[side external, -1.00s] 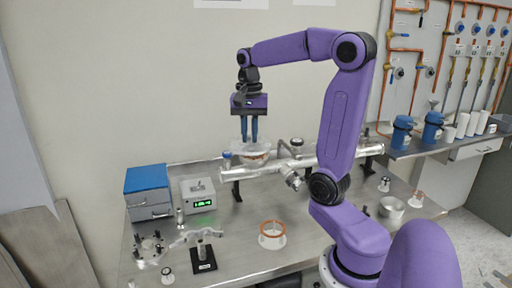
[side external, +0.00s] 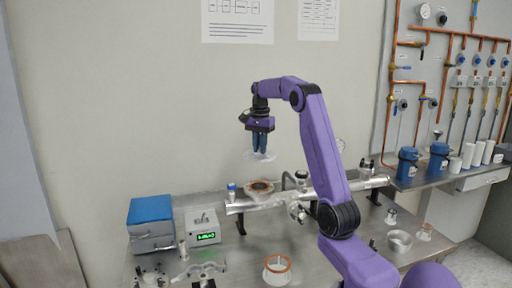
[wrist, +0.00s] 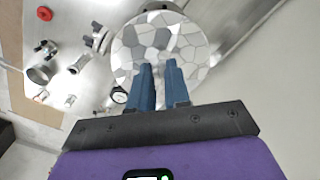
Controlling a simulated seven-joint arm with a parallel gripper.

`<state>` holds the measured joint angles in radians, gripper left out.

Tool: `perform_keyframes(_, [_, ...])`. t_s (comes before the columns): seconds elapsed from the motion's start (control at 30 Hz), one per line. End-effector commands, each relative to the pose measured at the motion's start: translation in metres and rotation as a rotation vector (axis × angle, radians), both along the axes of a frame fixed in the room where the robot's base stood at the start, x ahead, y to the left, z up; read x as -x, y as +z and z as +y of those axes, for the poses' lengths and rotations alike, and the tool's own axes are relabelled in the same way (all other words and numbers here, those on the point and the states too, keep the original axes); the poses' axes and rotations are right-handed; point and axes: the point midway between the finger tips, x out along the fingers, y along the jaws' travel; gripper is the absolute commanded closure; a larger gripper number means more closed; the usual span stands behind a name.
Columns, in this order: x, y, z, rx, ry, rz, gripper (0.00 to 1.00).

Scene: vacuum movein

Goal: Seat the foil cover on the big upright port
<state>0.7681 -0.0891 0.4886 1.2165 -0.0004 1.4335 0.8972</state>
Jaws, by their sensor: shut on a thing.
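The foil cover (side external: 259,156) is a pale, thin, round piece hanging just below my gripper's fingertips in the side view. In the wrist view the foil cover (wrist: 160,45) is a grey faceted disc at the fingertips. My gripper (side external: 260,149) has its blue fingers shut on it, and the fingers (wrist: 160,68) also show in the wrist view. The big upright port (side external: 259,186) has a brown-orange rim and stands on the silver horizontal pipe, uncovered. The cover is held above it with a clear gap. The wrist view does not show the port clearly.
The silver pipe (side external: 330,190) carries smaller fittings, including a blue-capped one (side external: 232,189) left of the port. A blue-topped box (side external: 151,222) and a meter with a green display (side external: 204,230) stand left. A ring-topped clear piece (side external: 277,269) stands in front.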

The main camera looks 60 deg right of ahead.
Motion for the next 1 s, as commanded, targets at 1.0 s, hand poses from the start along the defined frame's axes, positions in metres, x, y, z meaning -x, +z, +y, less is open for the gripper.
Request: perform_keyframes(1.0, [0.000,-0.089,0.003,-0.003,0.005,0.004,1.00])
